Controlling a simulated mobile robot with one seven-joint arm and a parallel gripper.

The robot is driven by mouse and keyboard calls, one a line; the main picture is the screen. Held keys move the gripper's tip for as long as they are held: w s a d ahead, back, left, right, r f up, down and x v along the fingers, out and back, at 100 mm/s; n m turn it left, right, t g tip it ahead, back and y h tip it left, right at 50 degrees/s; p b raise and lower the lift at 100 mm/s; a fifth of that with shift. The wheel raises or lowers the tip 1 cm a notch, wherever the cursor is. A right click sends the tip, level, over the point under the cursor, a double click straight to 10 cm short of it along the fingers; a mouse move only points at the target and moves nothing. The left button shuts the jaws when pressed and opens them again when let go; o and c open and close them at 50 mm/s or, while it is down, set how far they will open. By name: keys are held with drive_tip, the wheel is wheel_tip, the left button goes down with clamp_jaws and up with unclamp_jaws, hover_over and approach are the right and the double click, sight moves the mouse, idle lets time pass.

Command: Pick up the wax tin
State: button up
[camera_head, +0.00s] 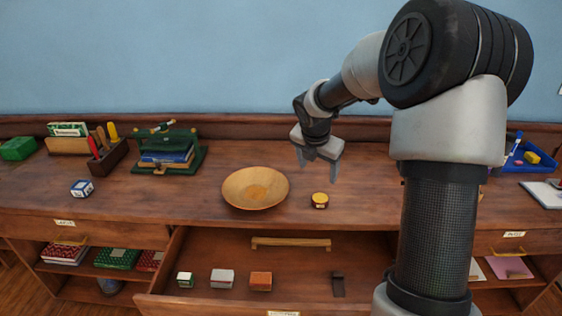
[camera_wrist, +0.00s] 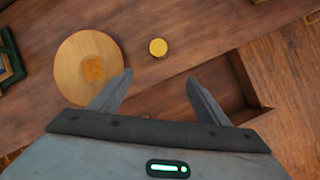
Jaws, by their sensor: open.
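A small round tin (camera_head: 320,200) with a yellow lid and a dark side band stands on the wooden counter, right of a shallow wooden bowl; I take it to be the wax tin. In the wrist view the round yellow tin (camera_wrist: 158,47) lies beyond the fingertips, near the middle between them. My gripper (camera_head: 318,172) is open and empty, above the counter and apart from the tin. It also shows in the wrist view (camera_wrist: 160,78), with its two fingers spread.
The wooden bowl (camera_head: 255,188) stands close left of the tin. An open drawer (camera_head: 215,250) below the counter edge holds several small boxes. A green book press (camera_head: 168,150) stands farther left. A blue tray (camera_head: 524,160) is at the right. The counter behind the tin is clear.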

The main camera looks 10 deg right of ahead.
drive_tip(key=w+d+f+n, duration=0.3)
drive_tip(key=f+n, duration=0.1)
approach(320, 198)
drive_tip(key=shift+w+d+f+n+y+b, duration=0.2)
drive_tip(key=shift+d+f+b, duration=0.1)
drive_tip(key=shift+f, duration=0.2)
drive_tip(key=shift+w+d+f+n+y+b, duration=0.1)
drive_tip(key=shift+w+d+f+b, duration=0.15)
drive_tip(key=shift+f, duration=0.2)
drive_tip(key=shift+b+x, duration=0.3)
drive_tip(key=shift+x, duration=2.95)
drive_tip(key=shift+s, duration=0.1)
drive_tip(key=c, duration=1.2)
